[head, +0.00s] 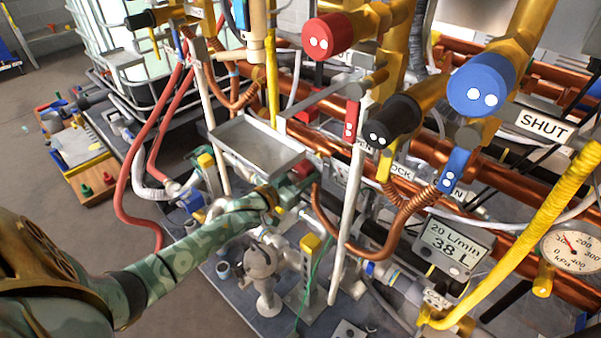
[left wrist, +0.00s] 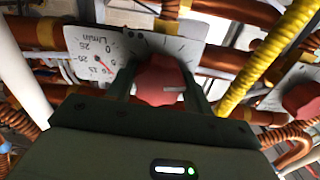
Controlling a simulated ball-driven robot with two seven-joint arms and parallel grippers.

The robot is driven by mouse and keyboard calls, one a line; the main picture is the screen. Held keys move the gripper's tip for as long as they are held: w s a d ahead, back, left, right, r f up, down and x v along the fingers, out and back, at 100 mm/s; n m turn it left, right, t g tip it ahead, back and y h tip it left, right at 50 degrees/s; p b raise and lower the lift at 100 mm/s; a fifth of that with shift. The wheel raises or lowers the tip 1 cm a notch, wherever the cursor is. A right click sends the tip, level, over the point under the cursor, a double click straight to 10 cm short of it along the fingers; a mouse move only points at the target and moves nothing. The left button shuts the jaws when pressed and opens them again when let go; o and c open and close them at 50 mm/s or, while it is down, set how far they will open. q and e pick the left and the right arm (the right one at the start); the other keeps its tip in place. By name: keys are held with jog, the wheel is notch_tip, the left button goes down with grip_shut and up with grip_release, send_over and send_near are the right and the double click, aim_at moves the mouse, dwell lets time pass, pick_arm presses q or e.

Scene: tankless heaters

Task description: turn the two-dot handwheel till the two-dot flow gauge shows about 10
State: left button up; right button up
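In the left wrist view a red lobed handwheel (left wrist: 160,80) sits between the two fingers of my left gripper (left wrist: 160,88), which appear closed on its sides. Small dark dots show on the plate behind it. In the head view my left gripper (head: 285,193) reaches in under a grey tray, at a red wheel (head: 303,169) partly hidden. The gauge face is hidden there. My right gripper is not in view.
The grey metal tray (head: 258,146) is just above my left gripper. A white pipe (head: 345,230) and a copper hose (head: 378,250) stand close right. Large two-dot red (head: 327,37), black (head: 390,122) and blue (head: 481,84) caps crowd above. A second red wheel (left wrist: 302,101) shows at right.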

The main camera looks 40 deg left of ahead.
pick_arm(q)
jog(key=shift+r, duration=0.1)
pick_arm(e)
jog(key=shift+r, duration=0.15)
pick_arm(q)
jog(key=shift+p, duration=0.35)
jog(key=shift+r+n+p, duration=0.1)
jog(key=shift+n+p, duration=0.7)
jog(key=shift+n, duration=0.3)
jog(key=shift+n+p, duration=0.6)
jog(key=shift+n, duration=0.5)
jog(key=shift+d+n, duration=0.1)
jog(key=shift+n, duration=0.5)
jog(key=shift+n+p, duration=0.3)
jog(key=shift+p, duration=0.05)
jog(key=shift+f, duration=0.2)
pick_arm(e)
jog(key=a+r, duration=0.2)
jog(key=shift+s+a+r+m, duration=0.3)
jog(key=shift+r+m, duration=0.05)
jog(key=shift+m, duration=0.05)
pick_arm(q)
jog(key=shift+n, duration=0.3)
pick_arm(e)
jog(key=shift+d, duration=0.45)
